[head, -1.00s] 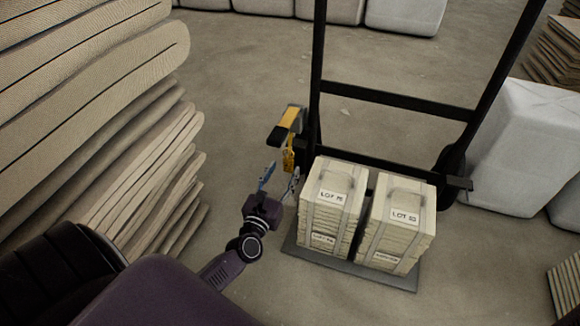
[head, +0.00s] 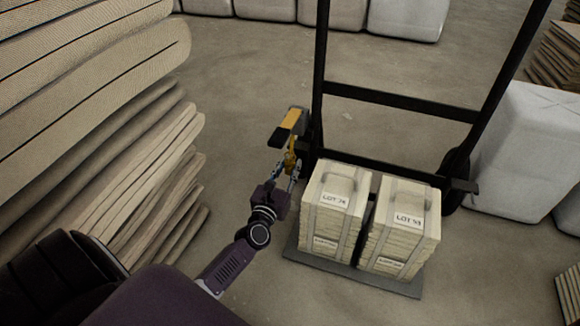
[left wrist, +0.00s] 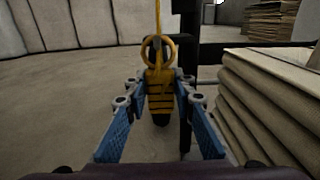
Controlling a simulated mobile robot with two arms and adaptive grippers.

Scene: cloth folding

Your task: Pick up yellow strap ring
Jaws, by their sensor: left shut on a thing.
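The yellow strap ring (left wrist: 158,49) shows in the left wrist view, above a yellow grip with dark bands (left wrist: 160,92). In the head view the small yellow strap (head: 291,158) hangs below a yellow and black holder (head: 288,126) beside the left post of the black hand truck. My left gripper (head: 287,170) reaches up to it from below. In the left wrist view its blue-padded fingers (left wrist: 161,84) are shut on the yellow strap ring's banded grip, with the ring just above the fingertips. My right gripper is not in view.
The black hand truck (head: 398,103) stands behind two cloth stacks (head: 335,205), (head: 400,222) on its grey base plate (head: 345,270). Tall folded cloth piles (head: 90,80) fill the left. White bales (head: 528,140) stand right and at the back. Floor between is clear.

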